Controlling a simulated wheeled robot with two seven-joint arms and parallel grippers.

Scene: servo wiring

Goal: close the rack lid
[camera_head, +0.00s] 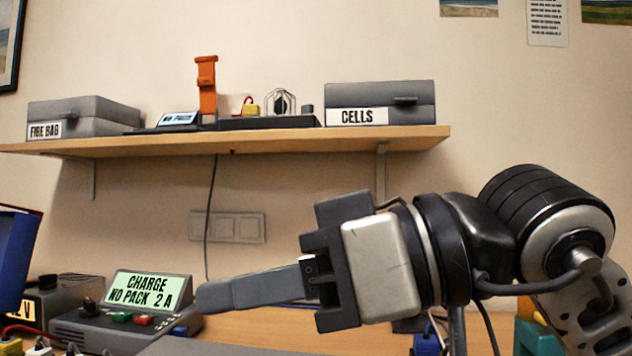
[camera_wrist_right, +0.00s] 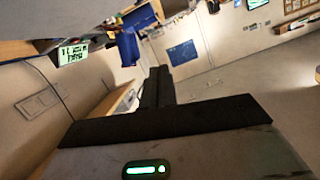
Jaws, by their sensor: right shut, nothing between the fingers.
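My right gripper (camera_head: 208,297) comes in from the right in the head view, its shut fingers pointing left, close in the picture to the right end of the charger. In the right wrist view its dark fingers (camera_wrist_right: 157,80) are together with nothing between them. A dark blue upright panel (camera_head: 17,255) leans at the left edge of the head view, cut off by the frame; I cannot tell whether it is the rack lid. A blue piece (camera_wrist_right: 129,48) also shows in the right wrist view. The gripper is apart from the blue panel. My left gripper is not in view.
A charger (camera_head: 148,293) reads "CHARGE NO PACK 2 A". A wall shelf (camera_head: 270,139) above holds a "FIRE BAG" box (camera_head: 85,114), a "CELLS" box (camera_head: 380,102) and an orange stand (camera_head: 207,85). A cable hangs below it. A grey flat surface (camera_head: 225,347) lies at the bottom.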

